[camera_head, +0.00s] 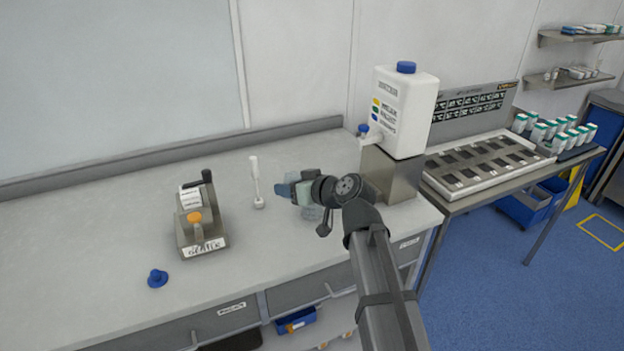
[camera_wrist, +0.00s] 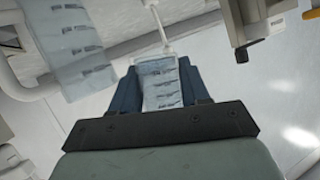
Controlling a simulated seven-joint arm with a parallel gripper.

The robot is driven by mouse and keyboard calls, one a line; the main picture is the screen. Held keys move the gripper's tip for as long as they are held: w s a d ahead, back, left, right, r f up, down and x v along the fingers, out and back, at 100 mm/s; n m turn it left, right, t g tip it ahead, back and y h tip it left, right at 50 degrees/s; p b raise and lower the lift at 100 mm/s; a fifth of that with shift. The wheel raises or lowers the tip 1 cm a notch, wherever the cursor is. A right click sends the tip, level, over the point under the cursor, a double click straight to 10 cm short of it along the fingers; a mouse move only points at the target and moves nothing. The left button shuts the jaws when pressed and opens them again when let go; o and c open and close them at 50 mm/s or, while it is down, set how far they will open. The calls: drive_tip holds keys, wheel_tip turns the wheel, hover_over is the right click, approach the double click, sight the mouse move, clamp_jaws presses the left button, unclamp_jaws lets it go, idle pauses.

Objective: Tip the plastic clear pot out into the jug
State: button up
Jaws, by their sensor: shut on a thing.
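My gripper (camera_head: 283,190) is above the bench at mid-picture, its blue fingers pointing left. In the wrist view its fingers are shut on the clear plastic pot (camera_wrist: 160,88), a see-through vessel with printed markings. In the head view the pot is mostly hidden by the gripper. A clear jug (camera_head: 313,212) shows pale and partly hidden below and behind the gripper. A larger clear marked vessel, seemingly the jug (camera_wrist: 76,52), is at the upper left of the wrist view, apart from the pot. I cannot tell what the pot contains.
A white upright stick-like tool (camera_head: 255,178) stands left of my gripper. A label dispenser (camera_head: 202,238) and a blue cap (camera_head: 157,279) are further left. A white canister (camera_head: 404,112) stands on a steel block (camera_head: 393,178) to the right. The far-left bench is clear.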

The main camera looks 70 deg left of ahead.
sight(290, 174)
drive_tip(key=r, duration=0.2)
drive_tip(key=w+r+m, duration=0.1)
drive_tip(key=shift+a+r+g, duration=0.15)
drive_tip(key=shift+a+g, duration=0.2)
drive_tip(key=shift+g, duration=0.05)
drive_tip(key=w+m+g, duration=0.1)
drive_tip(key=w+a+r+m+g+h, duration=0.1)
drive_tip(key=m, duration=0.1)
drive_tip(key=shift+w+r+m, duration=0.1)
drive_tip(key=shift+w+m, duration=0.05)
drive_tip(key=shift+m, duration=0.15)
drive_tip(key=shift+f+m+g, duration=0.4)
drive_tip(key=shift+m+g, duration=0.1)
drive_tip(key=shift+g, duration=0.1)
idle(0.4)
drive_tip(key=shift+r+m+g, duration=0.3)
drive_tip(key=shift+m+g, duration=0.1)
drive_tip(key=shift+m, duration=0.2)
idle(0.5)
drive_tip(key=shift+f+m+g, duration=0.4)
drive_tip(key=shift+m, duration=0.2)
idle(0.5)
drive_tip(key=shift+w+r+m+g, duration=0.1)
drive_tip(key=shift+r+m+g, duration=0.2)
drive_tip(key=shift+m, duration=0.3)
drive_tip(key=shift+w+r+m+g, duration=0.15)
drive_tip(key=shift+m+g, duration=0.25)
drive_tip(key=shift+m, duration=0.2)
idle(2.3)
